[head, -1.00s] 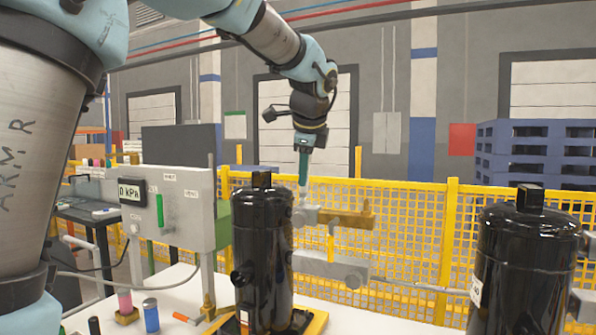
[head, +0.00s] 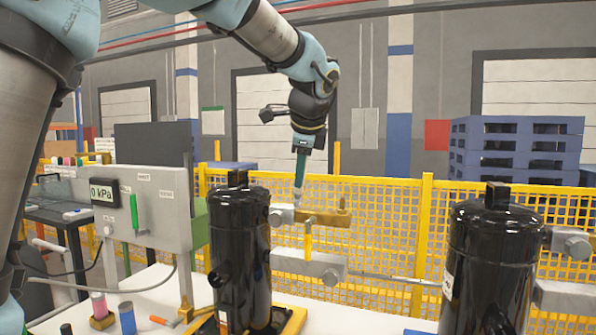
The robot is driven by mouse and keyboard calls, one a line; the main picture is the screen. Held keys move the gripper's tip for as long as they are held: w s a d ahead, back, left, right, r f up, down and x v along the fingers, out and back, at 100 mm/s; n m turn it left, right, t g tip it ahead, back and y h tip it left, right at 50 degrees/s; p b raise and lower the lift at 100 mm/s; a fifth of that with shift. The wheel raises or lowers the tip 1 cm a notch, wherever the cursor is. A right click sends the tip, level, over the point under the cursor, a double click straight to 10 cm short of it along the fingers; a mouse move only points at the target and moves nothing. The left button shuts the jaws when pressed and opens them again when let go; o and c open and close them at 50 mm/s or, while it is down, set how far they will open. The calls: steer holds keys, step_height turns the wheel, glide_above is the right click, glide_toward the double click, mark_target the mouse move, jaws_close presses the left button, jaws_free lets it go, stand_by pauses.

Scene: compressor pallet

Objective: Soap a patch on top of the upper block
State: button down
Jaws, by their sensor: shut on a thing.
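My gripper (head: 304,146) is in the upper middle of the head view, pointing down. It is shut on a slim teal tool with a pale tip (head: 299,178), which hangs almost upright. The upper block (head: 283,214) is a small grey metal block behind and right of the near black compressor, with a brass-coloured bar (head: 326,217) on its right. The tool's tip is at the right part of the upper block, near where the brass bar starts. I cannot tell whether it touches. No soap patch can be made out. A larger grey block (head: 310,265) sits below.
Black compressors stand at middle (head: 240,255) and right (head: 490,265). A grey gauge panel (head: 143,208) reading 0 kPa stands left. A pink-and-white bottle (head: 99,306) and blue can (head: 127,318) are on the white table. A yellow mesh fence (head: 385,225) runs behind.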

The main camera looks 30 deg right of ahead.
steer(key=shift+w+a+p, duration=0.55)
steer(key=shift+w+a, duration=0.55)
steer(key=shift+w, duration=0.25)
steer(key=shift+w+a+p, duration=0.5)
steer(key=shift+w+a, duration=0.6)
steer(key=shift+w, duration=0.2)
steer(key=shift+r, duration=0.1)
step_height(320, 180, up, 6)
steer(key=p, duration=0.5)
steer(key=shift+p, duration=0.35)
step_height(320, 180, up, 3)
steer(key=p, duration=0.3)
